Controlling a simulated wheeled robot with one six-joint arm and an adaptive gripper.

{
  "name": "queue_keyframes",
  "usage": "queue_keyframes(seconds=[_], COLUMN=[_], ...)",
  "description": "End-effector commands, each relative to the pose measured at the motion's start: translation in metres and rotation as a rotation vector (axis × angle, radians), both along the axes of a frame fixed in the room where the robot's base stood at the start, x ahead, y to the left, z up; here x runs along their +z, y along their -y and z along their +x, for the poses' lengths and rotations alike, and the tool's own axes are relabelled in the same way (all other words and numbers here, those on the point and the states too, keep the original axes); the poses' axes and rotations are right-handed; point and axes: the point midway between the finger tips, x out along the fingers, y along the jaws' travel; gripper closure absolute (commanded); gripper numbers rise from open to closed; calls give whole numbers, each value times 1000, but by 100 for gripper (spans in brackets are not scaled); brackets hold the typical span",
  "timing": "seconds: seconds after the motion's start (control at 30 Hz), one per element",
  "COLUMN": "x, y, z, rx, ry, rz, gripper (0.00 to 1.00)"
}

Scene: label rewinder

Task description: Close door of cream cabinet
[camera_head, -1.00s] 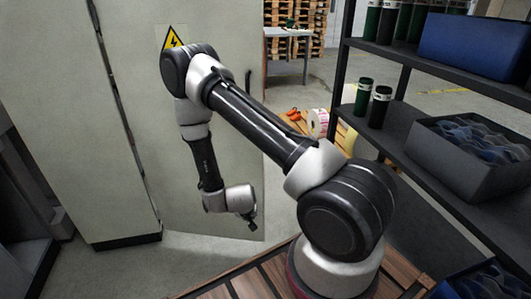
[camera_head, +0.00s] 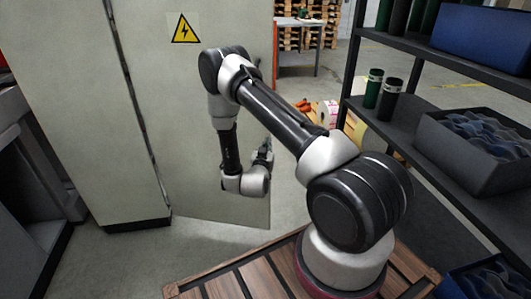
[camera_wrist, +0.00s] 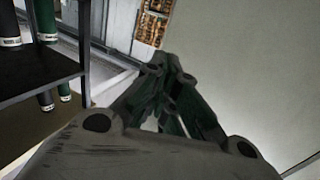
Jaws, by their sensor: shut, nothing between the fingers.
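The cream cabinet (camera_head: 75,110) stands at the left in the head view. Its door (camera_head: 185,120) is open, swung out to the right, with a yellow warning sign (camera_head: 185,29) near the top. My gripper (camera_head: 266,150) is low, near the door's free edge, pointing up and away. In the wrist view, the closed, empty fingers (camera_wrist: 165,68) are seen beside a pale surface, likely the door (camera_wrist: 255,65), on the right. I cannot tell whether they touch it.
A dark shelf rack (camera_head: 400,125) with a blue bin (camera_head: 482,38), a grey bin (camera_head: 470,150) and dark cylinders stands on the right. Label rolls (camera_head: 328,113) lie behind my arm. A slatted wooden surface (camera_head: 235,282) is in front. Floor shows below the door.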

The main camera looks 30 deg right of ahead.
Motion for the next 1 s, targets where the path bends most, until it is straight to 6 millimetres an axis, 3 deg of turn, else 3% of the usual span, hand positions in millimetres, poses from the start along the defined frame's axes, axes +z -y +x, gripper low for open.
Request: queue_keyframes(seconds=[0.33,1.0], x=[0,0], y=[33,47], z=[42,56], rx=[-1,15], ry=[-1,-1], rz=[1,1], gripper=[100,100])
